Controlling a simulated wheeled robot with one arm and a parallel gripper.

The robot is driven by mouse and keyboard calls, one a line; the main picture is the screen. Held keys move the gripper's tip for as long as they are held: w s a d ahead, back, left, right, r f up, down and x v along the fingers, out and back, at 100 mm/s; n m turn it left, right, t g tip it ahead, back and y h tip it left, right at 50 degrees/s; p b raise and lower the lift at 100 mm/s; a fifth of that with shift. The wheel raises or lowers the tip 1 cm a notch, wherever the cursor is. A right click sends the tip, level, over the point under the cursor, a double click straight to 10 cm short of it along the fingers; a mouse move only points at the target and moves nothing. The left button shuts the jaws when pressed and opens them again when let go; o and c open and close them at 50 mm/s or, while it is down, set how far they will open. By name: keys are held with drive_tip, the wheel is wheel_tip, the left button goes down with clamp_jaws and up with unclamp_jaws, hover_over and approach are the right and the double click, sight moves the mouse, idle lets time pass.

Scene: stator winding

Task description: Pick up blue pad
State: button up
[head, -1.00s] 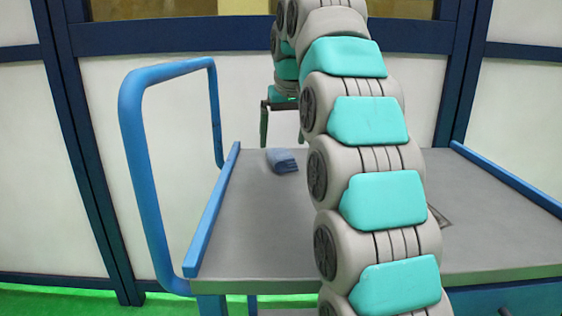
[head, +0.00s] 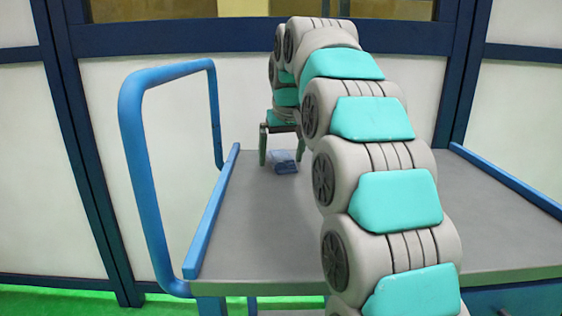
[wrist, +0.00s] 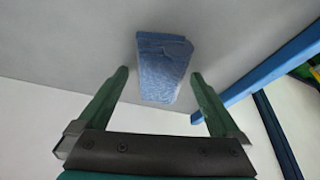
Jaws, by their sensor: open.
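The blue pad (head: 284,161) is a small folded blue cloth-like piece lying on the grey cart top (head: 255,225), toward its far side. In the wrist view the blue pad (wrist: 161,68) shows just beyond the fingertips, roughly midway between them. My gripper (head: 282,160) has two green fingers pointing down, spread to either side of the pad. In the wrist view my gripper (wrist: 159,74) is open and empty. I cannot tell from these views how far the fingertips are above the cart top.
A blue rail (head: 212,218) edges the cart's left side, with a tall blue handle (head: 140,165) beyond it. Another blue rail (head: 508,180) runs along the right side. White wall panels with dark blue frames stand behind. My arm covers part of the cart top.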

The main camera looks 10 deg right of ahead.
sight(285, 155)
drive_tip(key=shift+f, duration=0.15)
drive_tip(key=c, duration=1.3)
drive_tip(key=shift+r, duration=2)
drive_tip(key=shift+s+d, duration=0.45)
drive_tip(key=shift+s, duration=0.25)
drive_tip(key=s+d, duration=0.2)
drive_tip(key=s, duration=0.2)
drive_tip(key=s+d+r+b, duration=0.1)
drive_tip(key=s+d, duration=0.1)
drive_tip(key=s, duration=0.2)
drive_tip(key=s+d+b, duration=0.1)
drive_tip(key=s+d, duration=0.2)
drive_tip(key=s, duration=0.1)
drive_tip(key=shift+s+r, duration=0.2)
drive_tip(key=shift+s, duration=0.05)
